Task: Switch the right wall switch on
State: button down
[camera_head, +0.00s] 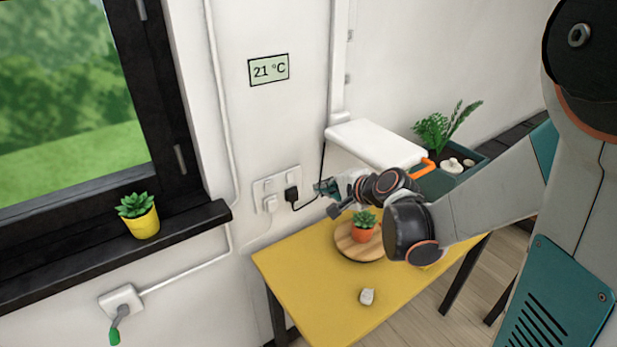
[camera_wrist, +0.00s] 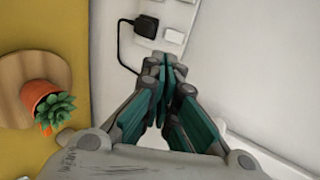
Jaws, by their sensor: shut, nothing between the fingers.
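A white wall plate (camera_head: 262,188) with switches and sockets is on the wall left of my gripper. In the wrist view, the right wall switch (camera_wrist: 174,35) is a white rocker beside the black plug (camera_wrist: 146,26), just beyond my fingertips. Its on or off position cannot be told. My gripper (camera_head: 317,187) is shut and empty, a little to the right of the plate in the head view. In the wrist view the fingertips (camera_wrist: 163,66) are close together and appear apart from the switch.
A yellow table (camera_head: 300,285) stands below, with a potted succulent (camera_head: 363,228) on a round wooden board (camera_head: 345,245) under my gripper. A black cable runs from the plug. A white box-like thing (camera_head: 375,143) and a planter (camera_head: 440,180) are behind my arm.

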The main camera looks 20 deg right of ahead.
jog(key=shift+r+g+h+p, duration=0.35)
jog(key=shift+g+p, duration=0.15)
jog(key=shift+p, duration=0.3)
jog(key=shift+w+f, duration=0.15)
jog(key=b, duration=0.3)
send_near(293, 182)
jog(key=w+f, duration=0.4)
jog(key=shift+w+a+b, duration=0.35)
jog(key=shift+w+a, duration=0.1)
jog(key=shift+w, duration=0.15)
